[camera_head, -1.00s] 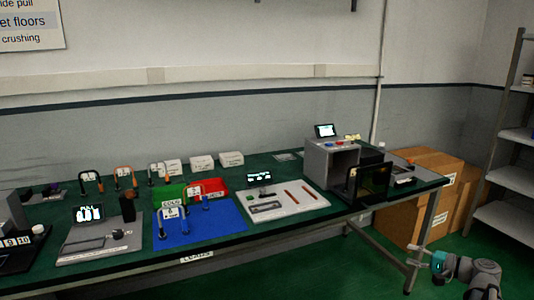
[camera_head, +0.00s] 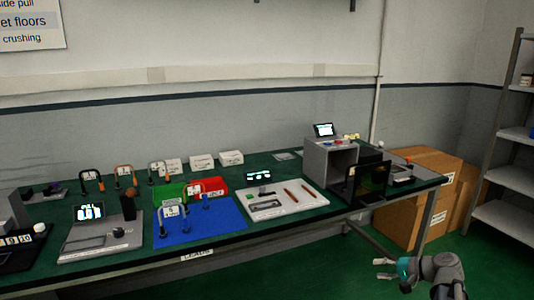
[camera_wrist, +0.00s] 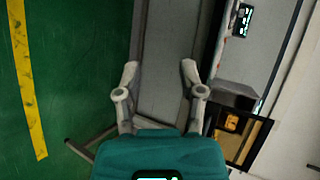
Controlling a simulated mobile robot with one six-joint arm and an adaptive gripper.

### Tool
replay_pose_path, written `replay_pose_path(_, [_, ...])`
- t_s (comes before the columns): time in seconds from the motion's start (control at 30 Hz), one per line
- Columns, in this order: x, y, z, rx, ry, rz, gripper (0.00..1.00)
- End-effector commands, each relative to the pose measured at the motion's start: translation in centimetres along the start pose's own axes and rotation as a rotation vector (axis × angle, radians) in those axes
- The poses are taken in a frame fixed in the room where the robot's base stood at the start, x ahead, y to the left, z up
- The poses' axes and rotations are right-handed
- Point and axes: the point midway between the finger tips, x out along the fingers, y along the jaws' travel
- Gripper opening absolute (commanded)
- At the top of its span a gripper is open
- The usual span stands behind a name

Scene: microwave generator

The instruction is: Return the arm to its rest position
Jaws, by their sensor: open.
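My gripper (camera_head: 384,269) is at the lower right of the head view, in front of the green workbench (camera_head: 270,225) and below its top. Its two fingers are apart with nothing between them. In the wrist view my gripper (camera_wrist: 158,72) is open and empty, with the fingers spread. My arm bends up from the lower right corner of the head view. Part of the arm is cut off by the picture edge.
A grey microwave-like box (camera_head: 330,158) with its dark door (camera_head: 372,177) open stands at the bench's right end. Cardboard boxes (camera_head: 410,220) and a shelf rack (camera_head: 505,215) are to the right. A yellow stripe (camera_wrist: 27,80) marks the green floor.

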Motion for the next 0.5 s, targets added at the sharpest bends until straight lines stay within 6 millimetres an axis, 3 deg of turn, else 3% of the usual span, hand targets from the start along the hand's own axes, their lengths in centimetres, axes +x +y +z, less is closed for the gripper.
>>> replay_pose_path(0.2, [5.0, 1.3, 4.5, -0.083, -0.090, 0.209, 0.51])
replay_pose_path(0.5, [9.5, 3.4, 10.1, -0.222, -0.195, 0.497, 0.51])
